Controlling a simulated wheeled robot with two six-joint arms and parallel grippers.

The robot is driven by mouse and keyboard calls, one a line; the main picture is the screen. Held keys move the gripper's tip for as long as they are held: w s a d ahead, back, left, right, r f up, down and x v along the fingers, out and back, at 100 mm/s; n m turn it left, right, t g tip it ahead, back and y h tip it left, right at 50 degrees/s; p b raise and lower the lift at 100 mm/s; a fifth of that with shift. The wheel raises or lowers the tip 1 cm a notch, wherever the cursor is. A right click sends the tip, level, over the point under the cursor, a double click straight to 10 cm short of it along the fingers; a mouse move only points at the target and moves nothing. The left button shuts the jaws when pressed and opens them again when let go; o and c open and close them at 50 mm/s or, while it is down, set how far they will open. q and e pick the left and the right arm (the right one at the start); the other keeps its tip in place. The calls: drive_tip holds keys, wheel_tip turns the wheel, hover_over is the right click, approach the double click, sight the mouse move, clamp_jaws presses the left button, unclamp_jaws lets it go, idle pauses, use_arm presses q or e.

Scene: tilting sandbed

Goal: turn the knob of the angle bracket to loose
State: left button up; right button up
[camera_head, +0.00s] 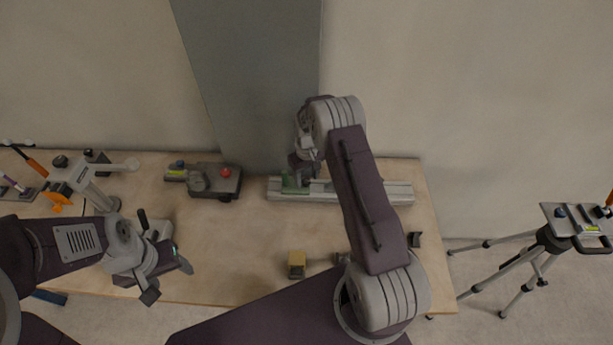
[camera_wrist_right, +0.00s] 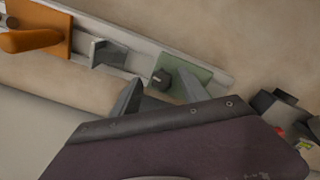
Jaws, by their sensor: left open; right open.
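A green bracket plate (camera_head: 292,186) sits on a pale rail (camera_head: 398,192) at the back of the table. In the right wrist view the green plate (camera_wrist_right: 196,82) carries a small dark knob (camera_wrist_right: 160,79); I take this to be the angle bracket's knob. Its setting is too small to read. My right gripper (camera_head: 304,170) is over the plate, open, its fingertips (camera_wrist_right: 160,88) on either side of the knob in that view. Whether they touch it I cannot tell. My left gripper (camera_head: 169,281) is open and empty near the table's front left edge.
A dark box with a red button (camera_head: 213,180) stands left of the rail. An orange block with a handle (camera_wrist_right: 38,36) and a grey metal angle piece (camera_wrist_right: 108,54) are along the rail. A tripod (camera_head: 549,241) stands right of the table.

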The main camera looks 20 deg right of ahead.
drive_tip(key=shift+a+f, duration=0.1)
drive_tip(key=shift+a, duration=0.05)
clamp_jaws()
